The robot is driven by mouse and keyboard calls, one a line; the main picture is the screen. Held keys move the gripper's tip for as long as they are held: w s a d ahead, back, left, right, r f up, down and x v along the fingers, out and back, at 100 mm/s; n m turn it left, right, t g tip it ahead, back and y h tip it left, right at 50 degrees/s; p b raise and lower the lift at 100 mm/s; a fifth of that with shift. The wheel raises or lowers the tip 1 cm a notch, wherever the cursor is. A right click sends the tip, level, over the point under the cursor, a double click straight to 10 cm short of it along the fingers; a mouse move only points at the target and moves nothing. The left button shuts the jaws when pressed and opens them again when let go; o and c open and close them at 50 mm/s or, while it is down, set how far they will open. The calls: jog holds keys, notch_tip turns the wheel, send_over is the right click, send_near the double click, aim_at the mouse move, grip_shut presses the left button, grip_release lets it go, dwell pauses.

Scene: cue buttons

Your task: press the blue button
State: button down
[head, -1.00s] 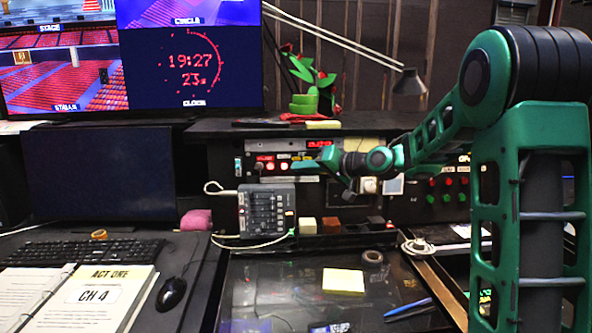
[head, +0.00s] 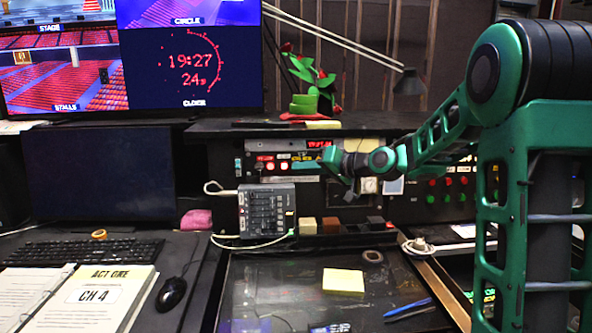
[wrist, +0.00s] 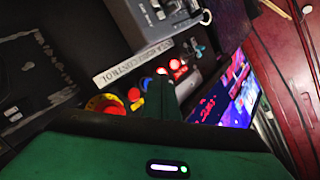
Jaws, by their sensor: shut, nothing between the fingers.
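A small blue button (wrist: 145,84) shows in the wrist view on a dark panel, in a row with red buttons and a red-and-yellow mushroom button (wrist: 105,102). My gripper (wrist: 161,88) is shut and empty. Its dark green fingers reach up over the panel just right of the blue button in that view. I cannot tell whether they touch anything. In the head view my gripper (head: 326,157) is in front of the right part of the button panel (head: 262,178). The blue button cannot be made out there.
Red lit buttons (head: 270,166) are on the panel left of my gripper. A grey fader box (head: 266,212) stands below them. Red and green buttons (head: 447,198) line a panel to the right. A yellow note pad (head: 343,281) lies on the desk.

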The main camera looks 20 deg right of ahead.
jog(key=s, duration=0.3)
jog(key=s+a, duration=0.1)
jog(key=s, duration=0.1)
jog(key=shift+r, duration=0.4)
dwell(0.7)
jog(key=s+d+f+m+g+h, duration=0.1)
jog(key=s+d+f+g+h, duration=0.2)
jog(key=s+d+f, duration=0.45)
jog(key=s+d+f+g+h, duration=0.3)
jog(key=s+f+h, duration=0.1)
jog(key=s, duration=0.6)
jog(key=s+d+f+m+g, duration=0.2)
jog(key=s+d+g, duration=0.1)
jog(key=s, duration=1)
jog(key=s+d+f+m+g+h, duration=0.1)
jog(key=s+d+f+g, duration=0.2)
jog(key=s, duration=1)
jog(key=shift+s+f+m+g+h, duration=0.2)
jog(key=shift+f+m+g+h, duration=0.1)
jog(key=shift+m, duration=0.1)
